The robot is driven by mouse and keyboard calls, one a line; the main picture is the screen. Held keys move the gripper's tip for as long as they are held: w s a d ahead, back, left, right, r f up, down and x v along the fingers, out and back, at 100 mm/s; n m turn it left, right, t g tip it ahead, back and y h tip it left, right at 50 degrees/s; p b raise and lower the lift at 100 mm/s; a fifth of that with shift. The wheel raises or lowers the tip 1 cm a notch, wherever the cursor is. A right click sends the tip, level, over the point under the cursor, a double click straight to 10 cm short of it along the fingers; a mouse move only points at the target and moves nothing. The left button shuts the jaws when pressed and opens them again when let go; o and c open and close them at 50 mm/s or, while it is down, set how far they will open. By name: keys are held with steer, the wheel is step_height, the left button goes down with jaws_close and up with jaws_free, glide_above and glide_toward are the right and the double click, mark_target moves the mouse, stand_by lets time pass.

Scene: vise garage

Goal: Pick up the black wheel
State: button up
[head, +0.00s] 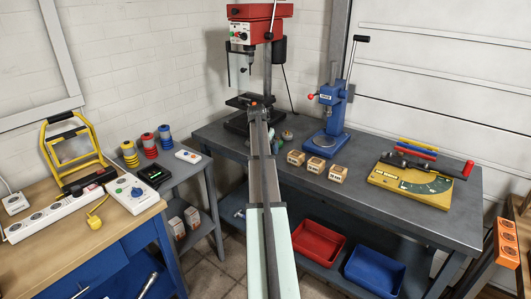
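My arm reaches from the bottom of the head view to the back of the grey workbench (405,207). My gripper (256,104) is at its far end, in front of the drill press base, small and seen from behind; its fingers cannot be made out. Just right of the arm, a small dark round thing (287,135) lies on the bench; it may be the black wheel, but it is too small to be sure. Another small roundish thing is close behind it, partly hidden by the arm. I cannot tell whether my gripper touches either.
A red drill press (249,33) stands behind my gripper. A blue press (328,117) and several small wooden boxes (317,165) are to the right. A yellow plate tool (410,184) lies farther right. Red (318,243) and blue (373,270) bins sit below.

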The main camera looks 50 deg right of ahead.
steer(key=c, duration=1.2)
steer(key=shift+c, duration=0.2)
